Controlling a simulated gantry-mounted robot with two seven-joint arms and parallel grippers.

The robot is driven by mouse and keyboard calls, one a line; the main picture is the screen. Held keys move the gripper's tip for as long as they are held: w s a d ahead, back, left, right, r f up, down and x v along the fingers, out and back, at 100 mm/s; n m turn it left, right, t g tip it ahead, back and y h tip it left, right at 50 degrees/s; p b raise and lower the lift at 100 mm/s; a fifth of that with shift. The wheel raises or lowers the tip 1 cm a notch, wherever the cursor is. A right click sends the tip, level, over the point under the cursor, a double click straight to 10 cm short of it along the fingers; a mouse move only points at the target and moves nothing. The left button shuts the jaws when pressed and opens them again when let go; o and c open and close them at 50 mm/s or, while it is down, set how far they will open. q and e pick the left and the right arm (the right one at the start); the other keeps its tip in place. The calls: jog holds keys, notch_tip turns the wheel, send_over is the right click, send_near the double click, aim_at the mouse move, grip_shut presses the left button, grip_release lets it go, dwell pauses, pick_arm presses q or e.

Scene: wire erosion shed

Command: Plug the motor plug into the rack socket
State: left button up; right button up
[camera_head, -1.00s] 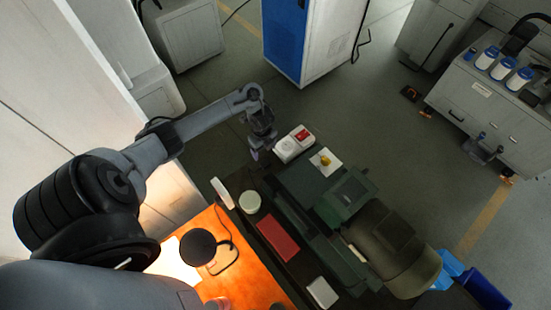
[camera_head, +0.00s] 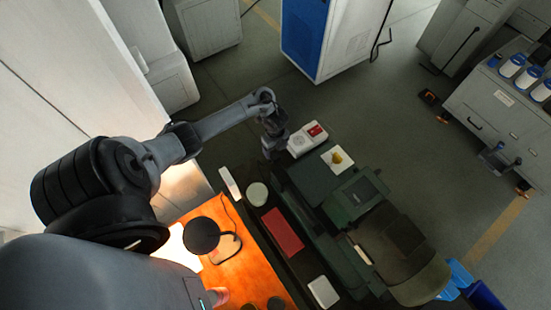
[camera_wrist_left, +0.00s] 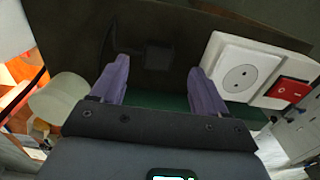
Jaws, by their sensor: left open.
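The rack socket (camera_wrist_left: 240,74) is a white unit with a round two-hole outlet and a red switch beside it. It also shows in the head view (camera_head: 302,141), just right of my left gripper (camera_head: 270,152). In the left wrist view my left gripper (camera_wrist_left: 158,66) has its two purple fingers wide apart, with nothing held. A dark block with a thin dark cable, probably the motor plug (camera_wrist_left: 156,55), lies on a dark surface between and beyond the fingertips. It is dim, and I cannot tell its facing. My right gripper is not in view.
A green machine with a large motor (camera_head: 392,232) stands right of the bench. A white card with a yellow knob (camera_head: 337,158), a red pad (camera_head: 283,232), a pale round pot (camera_head: 258,194) and an orange mat (camera_head: 243,271) lie nearby. A blue-and-white cabinet (camera_head: 335,40) stands behind.

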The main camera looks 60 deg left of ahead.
aim_at(275, 156)
pick_arm(q)
jog(key=shift+f, duration=0.25)
jog(key=f, duration=0.4)
jog(key=shift+s+d, duration=0.15)
jog(key=shift+d, duration=0.15)
jog(key=shift+f, duration=0.5)
jog(key=shift+a, duration=0.1)
jog(key=c, duration=1)
jog(key=shift+r, duration=0.15)
